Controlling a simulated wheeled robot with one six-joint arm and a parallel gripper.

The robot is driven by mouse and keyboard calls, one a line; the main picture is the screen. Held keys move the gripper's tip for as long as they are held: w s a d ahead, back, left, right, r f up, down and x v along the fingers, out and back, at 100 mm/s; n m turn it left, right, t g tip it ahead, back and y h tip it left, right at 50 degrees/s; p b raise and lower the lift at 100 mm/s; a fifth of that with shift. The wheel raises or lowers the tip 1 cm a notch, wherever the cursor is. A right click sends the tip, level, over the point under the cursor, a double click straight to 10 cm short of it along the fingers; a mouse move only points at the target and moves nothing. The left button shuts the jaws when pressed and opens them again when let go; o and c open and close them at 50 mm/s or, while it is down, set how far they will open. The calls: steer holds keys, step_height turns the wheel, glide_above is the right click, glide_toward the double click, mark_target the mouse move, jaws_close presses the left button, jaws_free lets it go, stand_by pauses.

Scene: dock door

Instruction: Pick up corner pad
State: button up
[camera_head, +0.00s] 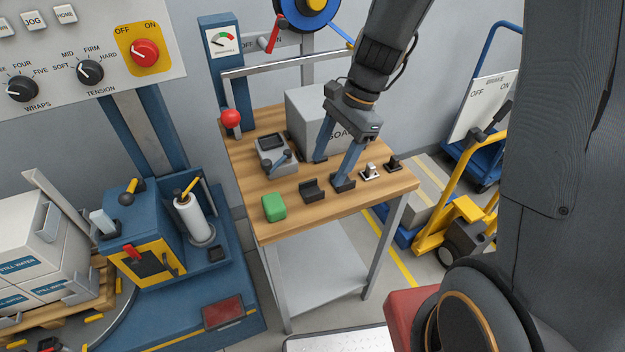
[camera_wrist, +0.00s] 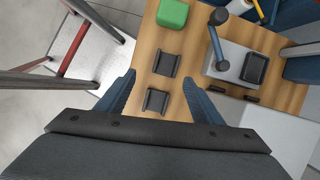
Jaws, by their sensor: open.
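A black corner pad (camera_head: 312,190), a small bracket-like piece, lies on the wooden tabletop beside a green block (camera_head: 274,207). It shows in the wrist view (camera_wrist: 166,64), with a second black pad (camera_wrist: 155,100) nearer the wrist. A pale bracket (camera_head: 370,172) and another small black piece (camera_head: 394,163) lie farther right. My gripper (camera_head: 332,170) is open and empty over the table. In the wrist view its fingers (camera_wrist: 159,77) spread either side of the pads.
A grey device with a lever (camera_head: 276,155) and a large grey box (camera_head: 305,112) stand behind the pads. A red ball knob (camera_head: 230,118) is at the table's back left. A yellow pallet jack (camera_head: 455,225) is right of the table.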

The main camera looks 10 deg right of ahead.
mark_target(309, 193)
steer(key=shift+m, duration=0.8)
steer(key=shift+w+a+p+x, duration=0.2)
steer(key=shift+p+x, duration=0.25)
steer(key=shift+x, duration=0.85)
steer(key=shift+w+a+p+x, duration=0.15)
steer(key=shift+p+x, duration=0.25)
steer(key=shift+x, duration=0.85)
steer(key=shift+w+a+p+x, duration=0.1)
steer(key=shift+a+p+x, duration=0.25)
steer(key=shift+x, duration=0.95)
steer(key=shift+d+r, duration=0.1)
steer(key=shift+r, duration=0.05)
steer(key=c, duration=1.1)
steer(key=shift+r, duration=0.1)
